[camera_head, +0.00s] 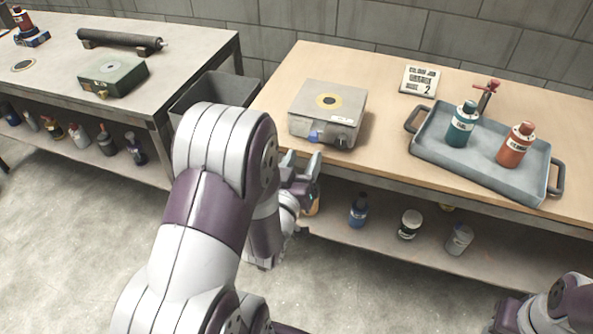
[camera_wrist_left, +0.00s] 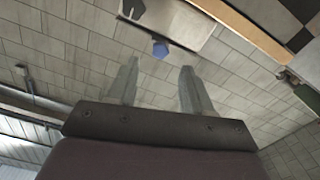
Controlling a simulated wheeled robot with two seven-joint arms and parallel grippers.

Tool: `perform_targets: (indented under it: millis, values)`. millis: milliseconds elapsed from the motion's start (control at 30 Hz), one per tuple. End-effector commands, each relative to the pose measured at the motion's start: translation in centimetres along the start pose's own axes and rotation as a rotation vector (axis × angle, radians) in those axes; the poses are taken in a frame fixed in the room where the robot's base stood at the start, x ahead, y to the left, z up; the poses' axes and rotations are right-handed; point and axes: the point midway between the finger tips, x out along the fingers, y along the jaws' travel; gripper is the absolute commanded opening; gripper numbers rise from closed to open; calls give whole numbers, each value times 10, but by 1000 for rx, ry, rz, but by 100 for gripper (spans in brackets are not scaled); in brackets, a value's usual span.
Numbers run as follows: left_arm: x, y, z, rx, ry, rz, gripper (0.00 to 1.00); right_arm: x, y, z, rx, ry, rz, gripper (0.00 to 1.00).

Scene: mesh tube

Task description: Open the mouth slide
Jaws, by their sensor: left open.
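A grey metal box (camera_head: 309,97) with a yellow-ringed dark disc on top stands near the left end of the wooden table. Its front has a blue knob (camera_head: 314,136) and a small metal fitting (camera_head: 341,141). Which part is the mouth slide, I cannot tell for sure. My left gripper (camera_head: 302,160) is open and empty, just in front of and below the box front. In the left wrist view, the blue knob (camera_wrist_left: 160,48) shows beyond the gap between the fingers, apart from them. Of my right arm, only a part shows at the bottom right; its fingers are not seen.
A blue-grey tray (camera_head: 480,163) holds a teal bottle (camera_head: 461,127) and an orange bottle (camera_head: 515,146). A sign (camera_head: 419,81) lies behind it. Several containers stand on the shelf below. A dark bin (camera_head: 213,91) is left of the table. A green box (camera_head: 113,75) sits on the left bench.

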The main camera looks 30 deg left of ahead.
Motion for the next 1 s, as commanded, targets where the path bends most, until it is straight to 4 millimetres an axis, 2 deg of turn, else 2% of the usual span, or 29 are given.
perform_targets:
  millis: [100, 267, 800, 867, 967, 1000]
  values:
    - [-26, 0, -1, 0, 0, -2, 50, -2, 0, 0, 0, 0, 0, 34]
    - [-44, 0, 0, 0, -1, -1, 50, -3, 0, 0, 0, 0, 0, 34]
    - [-46, 0, 1, 5, -2, -1, 50, -3, 0, 0, 0, 0, 0, 34]
    - [-47, -3, 9, 16, -45, -12, 50, -3, 0, 0, 0, 0, 0, 34]
    - [-54, -15, 53, 51, -267, -70, 50, -3, 0, 0, 0, 0, 0, 34]
    - [-59, -22, 70, 72, -389, -101, 50, -3, 0, 0, 0, 0, 0, 34]
